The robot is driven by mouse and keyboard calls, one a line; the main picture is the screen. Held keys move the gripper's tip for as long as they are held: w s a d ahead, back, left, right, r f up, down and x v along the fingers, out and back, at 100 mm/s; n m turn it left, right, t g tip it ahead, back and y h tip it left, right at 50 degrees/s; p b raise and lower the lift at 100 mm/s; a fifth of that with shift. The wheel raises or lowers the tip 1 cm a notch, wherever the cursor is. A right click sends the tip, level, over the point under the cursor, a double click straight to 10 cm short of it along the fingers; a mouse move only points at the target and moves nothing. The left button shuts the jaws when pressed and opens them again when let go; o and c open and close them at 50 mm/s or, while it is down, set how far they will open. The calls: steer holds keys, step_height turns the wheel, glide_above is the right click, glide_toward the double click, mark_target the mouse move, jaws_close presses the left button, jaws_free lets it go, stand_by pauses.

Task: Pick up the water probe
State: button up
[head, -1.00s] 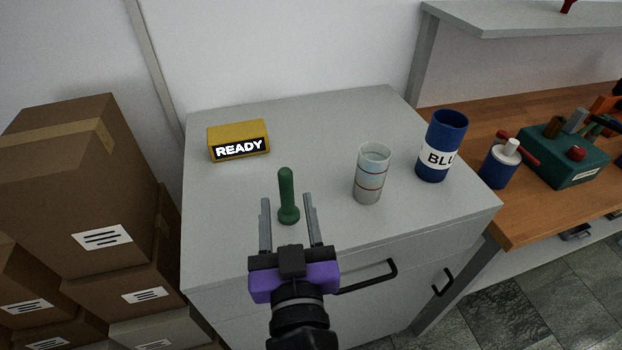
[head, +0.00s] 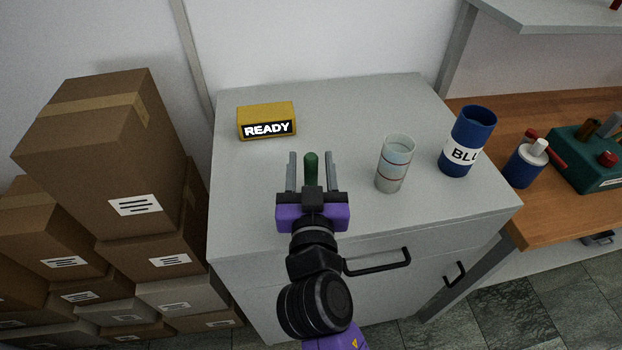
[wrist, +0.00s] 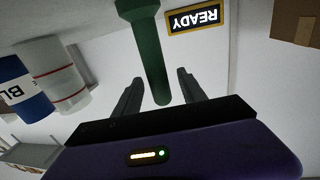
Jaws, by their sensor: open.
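The water probe appears to be the dark green rod with a wider base (head: 311,168), standing on the grey cabinet top. In the wrist view the green probe (wrist: 150,55) reaches down the picture, its narrow end lying between the two fingers. My gripper (head: 311,156) is open, with one grey finger on each side of the probe and a visible gap to each. The open fingers also show in the wrist view (wrist: 160,80). The probe's base is hidden behind my gripper body in the head view.
A clear beaker with red lines (head: 394,164) and a blue container (head: 467,142) stand to the right on the cabinet (head: 350,105). A yellow READY box (head: 266,120) is behind, to the left. Stacked cardboard boxes (head: 90,150) stand left; a wooden bench (head: 560,215) is right.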

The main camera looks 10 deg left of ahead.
steer(key=shift+c, duration=0.3)
jaws_close()
